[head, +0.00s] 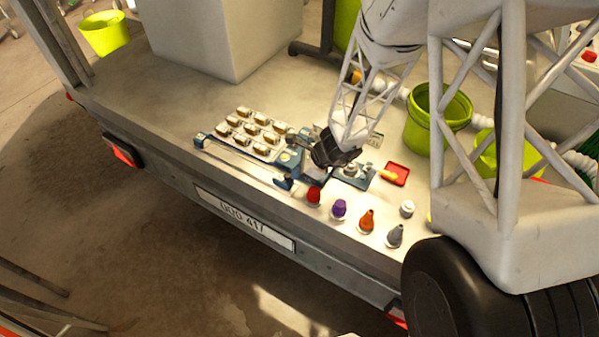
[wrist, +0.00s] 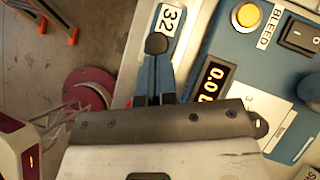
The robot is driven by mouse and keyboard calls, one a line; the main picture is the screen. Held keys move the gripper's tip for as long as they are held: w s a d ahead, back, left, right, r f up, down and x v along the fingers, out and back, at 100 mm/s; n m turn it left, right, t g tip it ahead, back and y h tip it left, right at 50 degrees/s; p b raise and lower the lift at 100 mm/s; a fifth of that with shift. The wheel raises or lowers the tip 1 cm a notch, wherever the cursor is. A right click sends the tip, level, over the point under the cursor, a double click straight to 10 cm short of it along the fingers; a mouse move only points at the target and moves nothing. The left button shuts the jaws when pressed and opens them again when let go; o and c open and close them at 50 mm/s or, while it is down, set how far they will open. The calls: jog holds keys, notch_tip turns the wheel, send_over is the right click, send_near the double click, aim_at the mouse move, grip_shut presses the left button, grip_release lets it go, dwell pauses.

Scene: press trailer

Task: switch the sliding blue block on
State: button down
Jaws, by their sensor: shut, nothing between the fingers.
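The blue block (wrist: 228,40) fills the right of the wrist view. It carries a yellow button (wrist: 245,15) labelled BLEED, a black rocker switch (wrist: 300,36) and a lit orange display (wrist: 212,82) that starts with 0.0. I cannot tell which way the rocker is tipped. In the head view the block (head: 288,160) is partly hidden behind my wrist. My gripper (wrist: 156,45) appears shut and empty, its dark tips left of the display, over or near a white label reading 32 (wrist: 171,20). Whether the tips touch anything I cannot tell.
A blue-ended rail (head: 240,160) runs along the trailer bed's front edge. Red (head: 314,196), purple (head: 339,209), orange (head: 366,221) and grey (head: 394,236) pieces stand in front. A green bucket (head: 425,135) stands right.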

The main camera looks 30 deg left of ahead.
jog(key=shift+a, duration=0.1)
jog(key=a, duration=2.3)
jog(key=shift+a, duration=0.15)
jog(key=shift+w+d+r, duration=0.1)
jog(key=shift+w+d, duration=0.15)
jog(key=shift+d, duration=0.25)
jog(key=d, duration=0.1)
jog(key=w, duration=0.1)
jog(key=d, duration=0.1)
jog(key=shift+w+d+r, duration=0.2)
jog(key=shift+d+r, duration=0.1)
jog(key=shift+d, duration=0.05)
jog(key=v, duration=1)
jog(key=shift+a, duration=0.15)
